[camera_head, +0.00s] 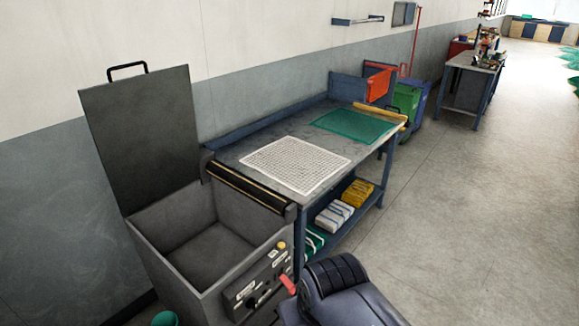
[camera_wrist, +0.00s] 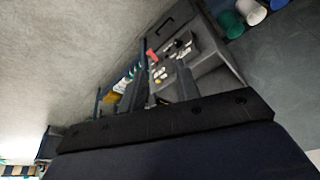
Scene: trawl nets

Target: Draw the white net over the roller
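The white net (camera_head: 296,164) lies flat on the grey table top (camera_head: 225,153), near its left end. The dark roller (camera_head: 250,187) with a yellowish strip runs along the table's left end, between the table and an open grey machine (camera_head: 222,215). The net is to the right of the roller and apart from it. In the wrist view, my gripper (camera_wrist: 163,82) shows two dark fingers standing apart with nothing between them. The machine's control panel (camera_wrist: 175,62) appears beyond them. My arm fills the bottom of the head view; the fingertips are hidden there.
The machine's dark lid (camera_head: 145,135) stands raised. A green net (camera_head: 355,125) lies farther along the table. Folded nets (camera_head: 335,215) sit on the shelf below. Green and blue bins (camera_head: 407,100) stand past the table. Floor (camera_head: 470,220) to the right is clear.

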